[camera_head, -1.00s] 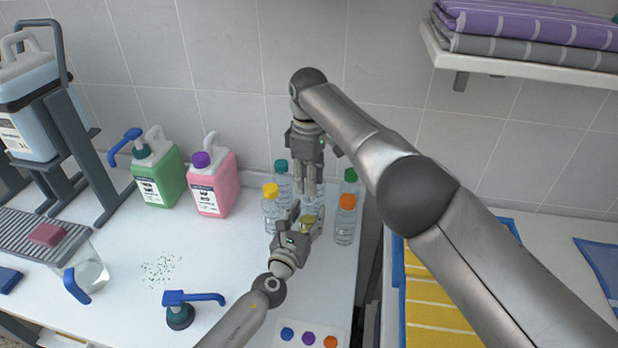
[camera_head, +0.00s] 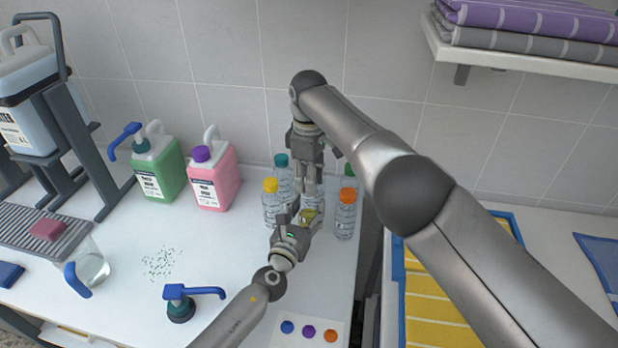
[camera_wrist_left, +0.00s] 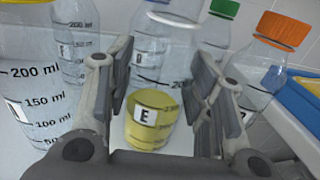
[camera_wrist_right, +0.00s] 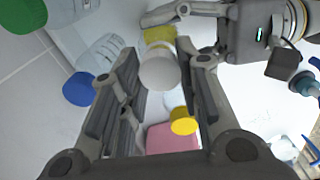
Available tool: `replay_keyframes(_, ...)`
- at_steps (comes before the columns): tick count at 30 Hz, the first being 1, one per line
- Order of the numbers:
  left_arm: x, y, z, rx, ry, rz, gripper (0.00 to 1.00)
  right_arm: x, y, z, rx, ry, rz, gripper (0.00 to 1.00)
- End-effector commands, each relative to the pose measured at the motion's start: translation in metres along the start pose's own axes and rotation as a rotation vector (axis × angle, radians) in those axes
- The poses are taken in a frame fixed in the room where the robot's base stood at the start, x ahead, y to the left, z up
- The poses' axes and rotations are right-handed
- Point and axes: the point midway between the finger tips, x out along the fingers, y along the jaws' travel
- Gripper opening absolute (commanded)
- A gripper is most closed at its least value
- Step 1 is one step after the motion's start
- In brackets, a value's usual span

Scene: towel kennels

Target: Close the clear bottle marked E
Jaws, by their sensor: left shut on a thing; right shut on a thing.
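The clear bottle marked E (camera_wrist_left: 143,118), with yellow contents low in it, stands upright between the fingers of my left gripper (camera_head: 300,216); they are shut on it. Its yellow part (camera_wrist_right: 160,35) also shows in the right wrist view. My right gripper (camera_head: 311,188) points down from above, over that bottle, and is shut on a pale round piece (camera_wrist_right: 160,70) that looks like a cap. The piece is in line with the bottle's top. I cannot tell whether it is seated on the neck.
Bottles with yellow (camera_head: 270,185), teal (camera_head: 281,160), green (camera_head: 349,171) and orange (camera_head: 347,195) caps stand close around; a blue-capped bottle (camera_wrist_right: 78,90) shows too. Green (camera_head: 157,170) and pink (camera_head: 213,180) jugs stand left.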

Motion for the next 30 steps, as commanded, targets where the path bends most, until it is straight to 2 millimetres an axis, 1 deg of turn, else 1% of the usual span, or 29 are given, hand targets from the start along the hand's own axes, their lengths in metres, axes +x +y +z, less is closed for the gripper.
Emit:
replay_keyframes(17,0.0,0.0,0.0,0.0,0.0,0.0,0.05,0.011,0.0,0.0,0.0,0.001,-0.001,0.24)
replay_keyframes(18,0.0,0.0,0.0,0.0,0.0,0.0,0.0,0.012,0.0,0.0,-0.001,0.001,-0.001,0.24)
replay_keyframes(21,0.0,0.0,0.0,0.0,0.0,0.0,0.0,0.011,0.0,0.0,0.016,0.001,-0.001,0.24)
replay_keyframes(23,0.0,0.0,0.0,0.0,0.0,0.0,0.0,0.011,0.0,0.0,0.053,0.001,0.0,0.24)
replay_keyframes(26,0.0,0.0,0.0,0.0,0.0,0.0,0.0,0.011,0.0,0.0,0.172,0.002,-0.001,0.24)
replay_keyframes(30,0.0,0.0,0.0,0.0,0.0,0.0,0.0,0.011,0.0,0.0,0.399,0.002,-0.001,0.24)
